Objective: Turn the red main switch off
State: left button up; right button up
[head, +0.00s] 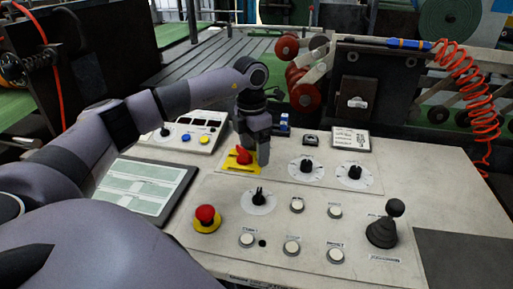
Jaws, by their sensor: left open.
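The red main switch (240,156) is a red rotary handle on a yellow plate (238,168) on the light control panel (330,200). My left gripper (255,153) points down at the switch, with its fingers close around or just beside the handle. The jaws are open. One finger hangs at the right of the red handle; the other partly overlaps it. I cannot tell whether a finger touches the handle, and its exact turn angle is partly hidden. My right gripper does not show.
A red emergency stop (205,215) on a yellow base stands in front. Black knobs (306,167) and a joystick (385,228) stand to the right, with several white buttons between. A tablet-like screen (140,187) lies at the left. A coiled red hose (466,80) hangs at the back right.

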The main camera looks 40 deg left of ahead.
pick_arm(q)
jog(key=r, duration=0.1)
jog(key=a+r, duration=0.1)
jog(key=r, duration=0.2)
jog(key=shift+w+a+r, duration=0.15)
jog(key=shift+a+r, duration=0.15)
jog(key=shift+r, duration=0.1)
jog(key=shift+s+d+r+b, duration=0.2)
jog(key=shift+d+r, duration=0.15)
jog(key=shift+r, duration=0.25)
jog(key=shift+s+d+r+b, duration=0.15)
jog(key=shift+d+r, duration=0.15)
jog(key=shift+r, duration=0.3)
jog(key=shift+w, duration=0.15)
jog(key=shift+d+f, duration=0.1)
